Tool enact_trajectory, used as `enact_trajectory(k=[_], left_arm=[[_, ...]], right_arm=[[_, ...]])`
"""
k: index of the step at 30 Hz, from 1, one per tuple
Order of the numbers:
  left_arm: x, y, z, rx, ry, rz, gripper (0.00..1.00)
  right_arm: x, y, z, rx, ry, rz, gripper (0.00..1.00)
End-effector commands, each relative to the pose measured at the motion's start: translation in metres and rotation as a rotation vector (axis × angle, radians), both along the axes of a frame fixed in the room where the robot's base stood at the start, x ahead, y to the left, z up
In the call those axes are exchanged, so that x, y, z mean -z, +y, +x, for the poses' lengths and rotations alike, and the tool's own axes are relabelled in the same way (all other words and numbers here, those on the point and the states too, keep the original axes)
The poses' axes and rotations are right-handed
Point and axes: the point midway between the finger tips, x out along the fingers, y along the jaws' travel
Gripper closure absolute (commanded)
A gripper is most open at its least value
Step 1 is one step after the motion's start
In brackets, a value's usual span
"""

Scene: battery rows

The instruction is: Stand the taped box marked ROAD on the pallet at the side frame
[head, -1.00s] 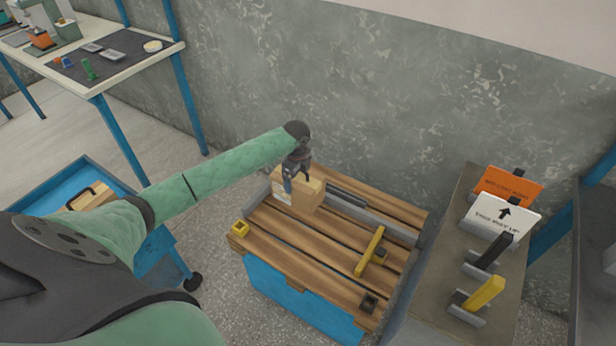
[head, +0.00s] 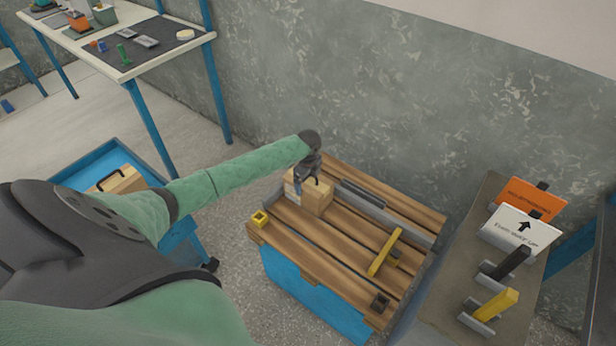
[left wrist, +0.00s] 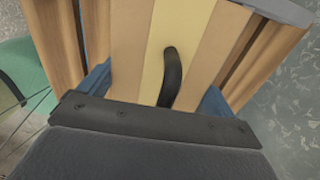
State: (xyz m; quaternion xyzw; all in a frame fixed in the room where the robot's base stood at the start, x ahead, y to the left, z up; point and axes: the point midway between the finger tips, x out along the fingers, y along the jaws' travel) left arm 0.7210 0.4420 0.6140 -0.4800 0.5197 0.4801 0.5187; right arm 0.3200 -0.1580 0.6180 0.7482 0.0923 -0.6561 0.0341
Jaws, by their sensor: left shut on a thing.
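A tan cardboard box (head: 318,201) with a pale tape strip and a label on its left side stands on the wooden slatted pallet (head: 335,235), near its back left. It is beside the grey side frame (head: 400,222). My left gripper (head: 305,186) is over the box and shut on it. In the left wrist view the box top (left wrist: 132,45) lies between the blue fingers, with a black curved handle (left wrist: 171,78) on the tape. I cannot read a mark on the box from here. My right gripper is not in view.
A yellow-handled clamp (head: 384,252) lies on the pallet; a yellow corner block (head: 260,219) and a dark one (head: 380,303) sit at its front edge. Another handled box (head: 121,182) is in the blue cart at left. A side bench (head: 455,262) holds signs and handles.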

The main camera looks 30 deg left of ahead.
Motion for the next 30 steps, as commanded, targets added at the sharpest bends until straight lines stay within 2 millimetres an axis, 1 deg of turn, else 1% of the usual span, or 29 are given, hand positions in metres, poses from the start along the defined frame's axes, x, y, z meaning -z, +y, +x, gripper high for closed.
enact_trajectory(k=[11, 12, 13, 20, 23, 25, 28, 30], left_arm=[[0.001, 0.001, 0.001, 0.0, -0.002, 0.0, 0.8], [0.002, 0.0, 0.0, 0.0, 0.0, 0.001, 0.01], [0.002, 0.0, 0.0, 0.0, 0.0, 0.001, 0.0], [0.001, 0.0, 0.0, 0.0, 0.0, 0.001, 0.0], [-0.005, 0.001, 0.0, 0.0, -0.001, 0.001, 0.0], [-0.012, 0.001, 0.001, 0.0, -0.002, 0.002, 0.0], [-0.028, 0.001, 0.001, 0.001, -0.002, 0.002, 0.0], [-0.042, 0.001, 0.001, 0.001, -0.003, 0.001, 0.0]], right_arm=[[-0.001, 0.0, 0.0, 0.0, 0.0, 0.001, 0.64], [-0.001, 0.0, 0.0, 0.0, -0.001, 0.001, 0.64], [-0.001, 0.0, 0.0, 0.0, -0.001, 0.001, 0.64], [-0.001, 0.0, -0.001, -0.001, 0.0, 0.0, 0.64], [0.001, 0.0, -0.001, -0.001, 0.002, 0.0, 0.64], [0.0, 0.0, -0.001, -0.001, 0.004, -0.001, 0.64], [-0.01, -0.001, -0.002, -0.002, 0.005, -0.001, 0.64], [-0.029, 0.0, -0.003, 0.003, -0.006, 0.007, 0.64]])
